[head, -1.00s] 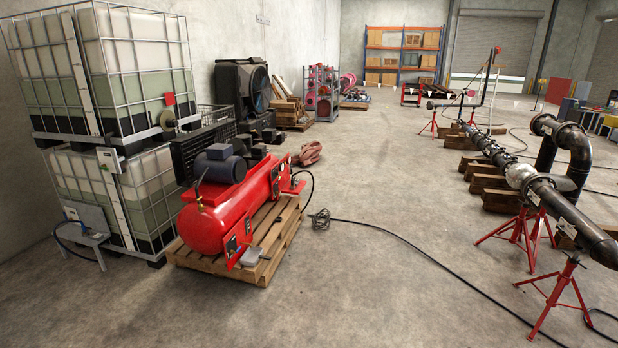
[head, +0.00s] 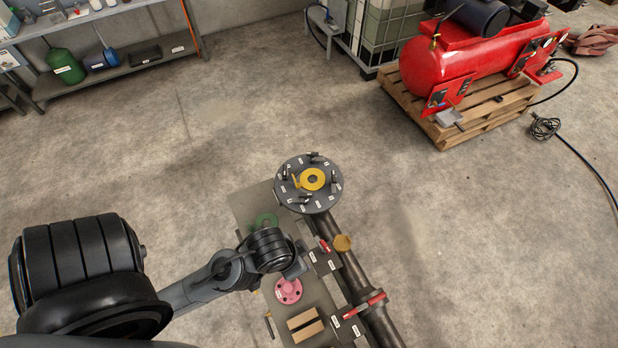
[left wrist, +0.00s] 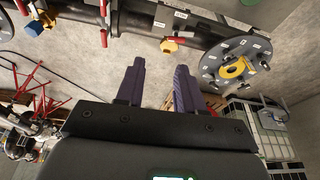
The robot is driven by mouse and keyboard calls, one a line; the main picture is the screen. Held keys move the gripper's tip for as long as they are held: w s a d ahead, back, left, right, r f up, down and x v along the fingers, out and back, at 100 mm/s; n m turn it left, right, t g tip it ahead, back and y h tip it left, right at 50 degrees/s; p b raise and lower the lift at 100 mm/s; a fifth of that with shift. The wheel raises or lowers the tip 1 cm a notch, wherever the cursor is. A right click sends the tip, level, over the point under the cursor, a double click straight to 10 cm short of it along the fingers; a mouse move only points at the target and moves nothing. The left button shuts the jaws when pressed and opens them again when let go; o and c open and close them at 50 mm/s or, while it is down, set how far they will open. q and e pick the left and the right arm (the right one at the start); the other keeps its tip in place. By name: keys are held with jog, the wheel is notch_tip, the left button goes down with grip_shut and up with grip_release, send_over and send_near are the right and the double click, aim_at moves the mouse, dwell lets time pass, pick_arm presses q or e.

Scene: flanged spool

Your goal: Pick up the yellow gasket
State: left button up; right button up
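The yellow gasket (head: 313,179) is a flat ring with a tab. It lies against the face of the round grey flange (head: 324,199) at the far end of the dark pipe spool (head: 331,239). In the left wrist view the gasket (left wrist: 233,69) shows on the flange (left wrist: 211,61), up and right of my fingers. My left gripper (left wrist: 160,88) has two purple fingers spread apart with nothing between them. In the head view my left arm reaches over the bench beside the pipe, short of the flange, and its fingers are hard to make out. My right gripper is not in view.
A green ring (head: 265,221) and a pink flanged disc (head: 289,291) lie on the bench (head: 250,201) left of the pipe. Red-handled clamps (head: 362,304) and a yellow hex part (head: 343,243) sit along the pipe. Short dark studs stand around the gasket. Floor beyond the flange is clear.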

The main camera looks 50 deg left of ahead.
pick_arm(q)
jog(key=s+a+f+n+g+y+b, duration=0.1)
jog(key=a+f+n+g, duration=0.15)
jog(key=a+f, duration=0.3)
jog(key=s+a+f+n+g+y, duration=0.1)
jog(key=s+a+f+n, duration=0.1)
jog(key=a+f+n, duration=0.3)
jog(key=n+t+h+b, duration=0.1)
jog(key=n+h+b, duration=0.1)
jog(key=n+b, duration=0.85)
send_over(293, 176)
notch_tip(293, 176, down, 6)
jog(key=r, duration=0.1)
jog(key=shift+m, duration=0.4)
jog(key=f, duration=0.4)
jog(key=shift+s+d+f, duration=0.1)
jog(key=shift+d+f, duration=0.1)
jog(key=shift+d, duration=0.15)
jog(key=shift+w+a+f, duration=0.15)
jog(key=shift+f, duration=1)
jog(key=shift+w+a+f, duration=0.1)
jog(key=shift+a+f, duration=0.05)
jog(key=shift+f, duration=1.55)
